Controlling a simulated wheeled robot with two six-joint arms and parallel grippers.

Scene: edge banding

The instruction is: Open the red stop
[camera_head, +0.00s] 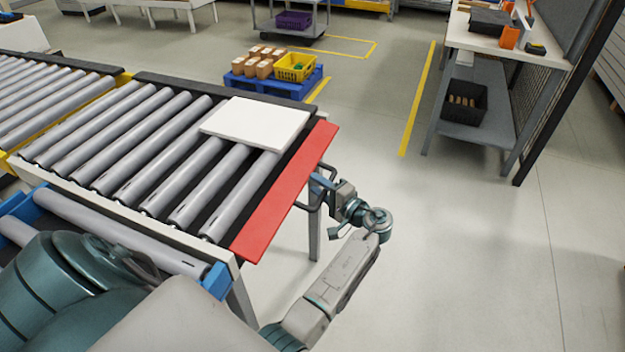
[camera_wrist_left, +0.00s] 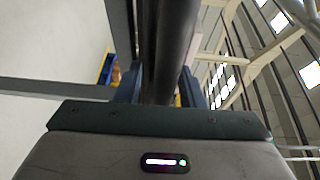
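The red stop (camera_head: 287,192) is a long flat red bar across the end of the roller conveyor. A dark looped handle (camera_head: 329,183) sticks out from its outer side. My left gripper (camera_head: 318,188) is at this handle, beyond the conveyor end. In the left wrist view, the dark handle bar (camera_wrist_left: 167,45) runs between the two blue fingers of my left gripper (camera_wrist_left: 163,88), which appear closed against it on both sides. The fingertips are partly hidden by the bar. My right gripper is out of view.
A white panel (camera_head: 255,123) lies on the rollers beside the red stop. A blue pallet (camera_head: 274,85) with boxes and a yellow crate (camera_head: 295,67) stands behind the conveyor. A workbench (camera_head: 510,40) is at the upper right. The floor right of the stop is clear.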

